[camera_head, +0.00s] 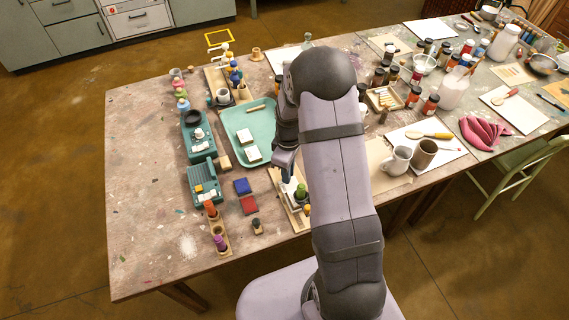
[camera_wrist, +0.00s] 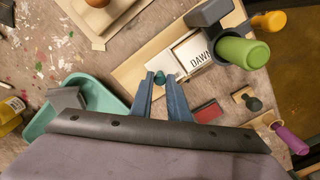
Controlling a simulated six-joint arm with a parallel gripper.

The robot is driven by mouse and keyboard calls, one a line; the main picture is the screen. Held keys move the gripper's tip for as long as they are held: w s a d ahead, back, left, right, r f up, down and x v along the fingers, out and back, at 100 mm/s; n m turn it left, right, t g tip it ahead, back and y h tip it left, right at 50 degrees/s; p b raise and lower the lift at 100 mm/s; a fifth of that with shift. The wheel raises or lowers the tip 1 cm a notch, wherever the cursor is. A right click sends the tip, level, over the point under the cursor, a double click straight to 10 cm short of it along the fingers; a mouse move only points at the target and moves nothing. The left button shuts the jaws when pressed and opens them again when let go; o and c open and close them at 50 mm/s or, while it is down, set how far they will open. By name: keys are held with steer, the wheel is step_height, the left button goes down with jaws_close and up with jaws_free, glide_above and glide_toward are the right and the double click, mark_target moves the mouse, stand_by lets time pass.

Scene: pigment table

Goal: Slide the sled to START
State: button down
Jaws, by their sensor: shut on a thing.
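A wooden track board (camera_head: 283,201) lies near the table's front edge, partly hidden by my arm in the head view. In the wrist view the board (camera_wrist: 133,72) carries a pale plate marked DAWN (camera_wrist: 198,53), with a grey block (camera_wrist: 208,12) and a green-handled stamp (camera_wrist: 243,52) beside it. My gripper (camera_wrist: 161,79) is over the board, its blue-grey fingers shut on a small teal knob (camera_wrist: 160,76), which looks like the sled's knob. The sled's body is not clearly distinguishable. In the head view the gripper's tip (camera_head: 288,172) is low by the board. No START mark is legible.
A teal tray (camera_head: 235,118) with pale blocks lies left of my arm. A blue pad (camera_head: 242,186), a red pad (camera_head: 249,205) and a small black stamp (camera_head: 257,227) lie left of the board. A stamp rack (camera_head: 222,229) stands farther left. Mugs (camera_head: 397,160) stand right.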

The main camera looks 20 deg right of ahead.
steer(key=c, duration=1.7)
jaws_free()
step_height(320, 180, up, 6)
steer(key=shift+r+b, duration=0.1)
steer(key=shift+b, duration=0.65)
steer(key=shift+r, duration=0.6)
steer(key=shift+s, duration=0.1)
